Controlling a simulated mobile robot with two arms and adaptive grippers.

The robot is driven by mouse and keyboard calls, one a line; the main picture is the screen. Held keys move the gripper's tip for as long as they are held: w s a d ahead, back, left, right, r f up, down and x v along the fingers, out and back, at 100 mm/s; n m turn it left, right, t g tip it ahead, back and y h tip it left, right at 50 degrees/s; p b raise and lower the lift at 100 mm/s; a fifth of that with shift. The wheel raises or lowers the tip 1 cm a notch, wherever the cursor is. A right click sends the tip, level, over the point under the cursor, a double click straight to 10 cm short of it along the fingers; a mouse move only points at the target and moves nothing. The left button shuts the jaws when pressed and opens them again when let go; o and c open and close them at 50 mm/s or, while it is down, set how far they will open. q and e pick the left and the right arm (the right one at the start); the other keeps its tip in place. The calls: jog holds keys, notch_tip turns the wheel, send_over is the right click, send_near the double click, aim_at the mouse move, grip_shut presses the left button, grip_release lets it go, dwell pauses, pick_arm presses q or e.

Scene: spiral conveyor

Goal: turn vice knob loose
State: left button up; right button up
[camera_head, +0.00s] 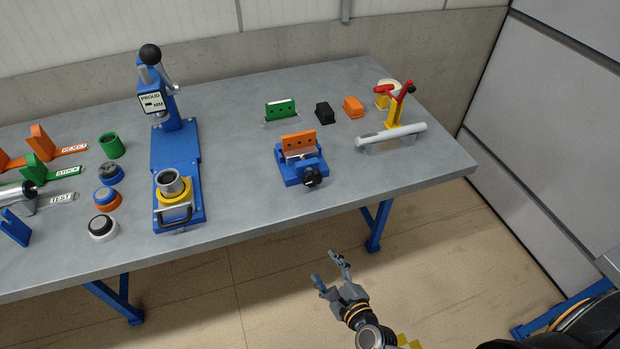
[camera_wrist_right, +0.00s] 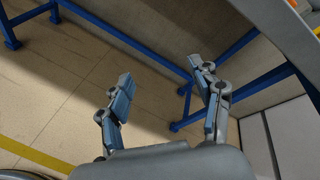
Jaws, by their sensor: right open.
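The blue vice (camera_head: 290,174) stands near the front edge of the grey table, right of its middle. Its black knob (camera_head: 312,176) faces the table's front edge. An orange block (camera_head: 298,143) with holes sits upright at the vice's jaws; how tightly it is held cannot be told. My right gripper (camera_head: 330,270) is open and empty, in front of the table and apart from it, below the vice in the head view. My left gripper is not in view.
The table (camera_head: 240,130) has a blue press (camera_head: 175,145) left of the vice. Behind the vice are a green block (camera_head: 281,110), a black block (camera_head: 324,112) and an orange block (camera_head: 353,107). A red-and-yellow clamp (camera_head: 395,112) stands right. Table between press and vice is clear.

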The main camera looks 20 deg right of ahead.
aim_at(314, 180)
jog(key=w+d+r+m+t+h, duration=0.1)
jog(key=w+r+m+t, duration=0.1)
jog(key=r+m, duration=0.5)
jog(key=w+d+r+m+t, duration=0.15)
jog(key=r+m, duration=0.35)
jog(key=r, duration=0.5)
jog(key=w+p, duration=0.1)
jog(key=w, duration=0.3)
jog(key=w+a+p, duration=0.1)
jog(key=w, duration=0.2)
jog(key=w+p, duration=0.1)
jog(key=w, duration=0.3)
jog(key=shift+w+a, duration=0.2)
jog(key=shift+w, duration=0.1)
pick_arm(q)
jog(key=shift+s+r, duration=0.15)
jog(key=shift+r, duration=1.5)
pick_arm(e)
jog(key=shift+w+f, duration=0.15)
jog(key=shift+w, duration=0.55)
jog(key=shift+c, duration=0.5)
jog(key=c, duration=1.1)
